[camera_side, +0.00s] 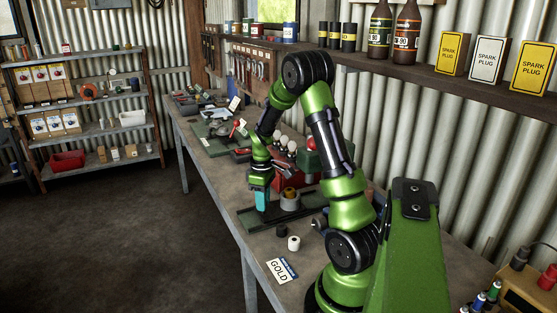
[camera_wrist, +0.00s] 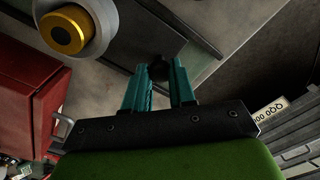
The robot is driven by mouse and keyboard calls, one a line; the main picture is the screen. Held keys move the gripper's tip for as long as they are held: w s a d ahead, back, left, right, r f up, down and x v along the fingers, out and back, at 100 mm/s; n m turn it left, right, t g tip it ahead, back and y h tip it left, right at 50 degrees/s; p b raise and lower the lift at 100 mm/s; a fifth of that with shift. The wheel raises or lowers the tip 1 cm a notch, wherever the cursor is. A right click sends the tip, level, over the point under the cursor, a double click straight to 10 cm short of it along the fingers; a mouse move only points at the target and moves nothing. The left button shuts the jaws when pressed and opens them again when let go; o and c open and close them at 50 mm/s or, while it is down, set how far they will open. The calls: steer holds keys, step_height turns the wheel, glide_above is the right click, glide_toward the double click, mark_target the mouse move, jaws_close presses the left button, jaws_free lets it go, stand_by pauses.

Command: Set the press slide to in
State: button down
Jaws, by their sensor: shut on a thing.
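The press slide shows as a dark green base with a rail (camera_side: 262,218) on the bench in the side view. A round grey part with a brass-coloured centre (camera_side: 290,198) stands on it, and it also shows at the upper left of the wrist view (camera_wrist: 64,32). My gripper (camera_side: 262,206) points down at the left part of the slide, left of the round part. In the wrist view its teal fingers (camera_wrist: 159,78) are close together, with a small dark round knob (camera_wrist: 159,71) between their tips. Most of the knob is hidden by the fingers.
A red box (camera_side: 287,176) stands behind the slide. A white roll (camera_side: 293,243), a small black cylinder (camera_side: 281,230) and a GOLD card (camera_side: 281,270) lie in front. Tools crowd the bench farther back. The bench's front edge runs close to the slide.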

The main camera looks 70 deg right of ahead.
mark_target(284, 196)
steer(key=s+d, duration=0.5)
steer(key=shift+s+d, duration=0.15)
steer(key=c, duration=1)
jaws_free()
steer(key=shift+o, duration=0.3)
steer(key=w+a, duration=0.6)
step_height(284, 196, up, 16)
steer(key=r, duration=0.1)
steer(key=a+m+t, duration=0.4)
steer(key=a+m, duration=0.2)
steer(key=a, duration=1.3)
steer(key=shift+s+m, duration=0.3)
steer(key=shift+m, duration=0.1)
